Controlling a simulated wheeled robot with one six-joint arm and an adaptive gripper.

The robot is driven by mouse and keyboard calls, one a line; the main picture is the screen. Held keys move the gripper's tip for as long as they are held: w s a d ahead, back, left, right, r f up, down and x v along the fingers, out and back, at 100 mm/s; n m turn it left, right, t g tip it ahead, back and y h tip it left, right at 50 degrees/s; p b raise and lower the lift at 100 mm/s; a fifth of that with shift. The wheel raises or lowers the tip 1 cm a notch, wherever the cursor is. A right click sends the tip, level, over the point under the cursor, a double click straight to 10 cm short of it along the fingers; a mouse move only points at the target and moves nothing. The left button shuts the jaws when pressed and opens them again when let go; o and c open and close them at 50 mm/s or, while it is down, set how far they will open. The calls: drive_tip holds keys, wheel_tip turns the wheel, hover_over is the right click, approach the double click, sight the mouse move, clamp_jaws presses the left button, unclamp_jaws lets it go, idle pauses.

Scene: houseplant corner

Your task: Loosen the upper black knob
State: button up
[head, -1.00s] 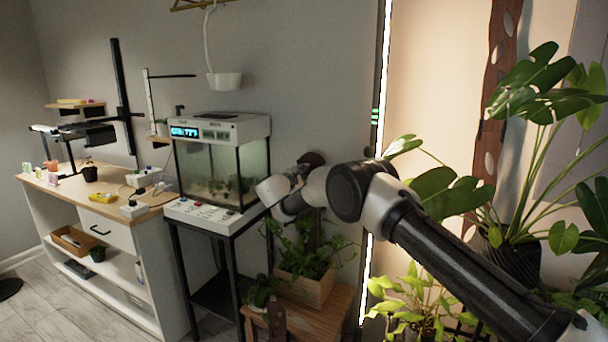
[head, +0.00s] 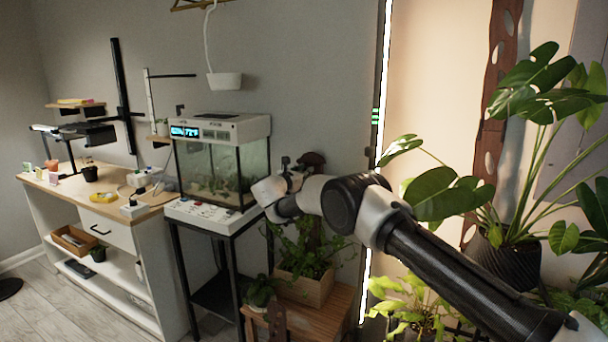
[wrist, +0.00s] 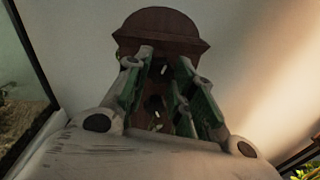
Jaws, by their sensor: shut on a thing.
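A reddish-brown upright with a wide rounded top (wrist: 162,27) stands against the wall in the wrist view. Its top also shows in the head view (head: 314,158), just beyond my wrist. My gripper (wrist: 162,64) reaches to this upright, with its green-padded fingers on either side of a dark part. The fingers are shut on this part, which I take for the upper black knob; it is mostly hidden between them. A second dark spot (wrist: 154,104) shows lower on the upright, between the fingers. In the head view my wrist hides the fingertips.
A glass tank (head: 222,170) on a black stand is close to the left of my wrist. A leafy plant in a wooden box (head: 305,289) stands just below. A large potted plant (head: 510,262) stands at the right. A white hanging pot (head: 225,80) is above the tank.

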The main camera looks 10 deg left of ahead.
drive_tip(key=shift+f+n, duration=0.15)
drive_tip(key=shift+n, duration=1.45)
drive_tip(key=o, duration=1)
drive_tip(key=shift+o, duration=0.2)
drive_tip(key=v, duration=1.2)
drive_tip(key=shift+a, duration=0.15)
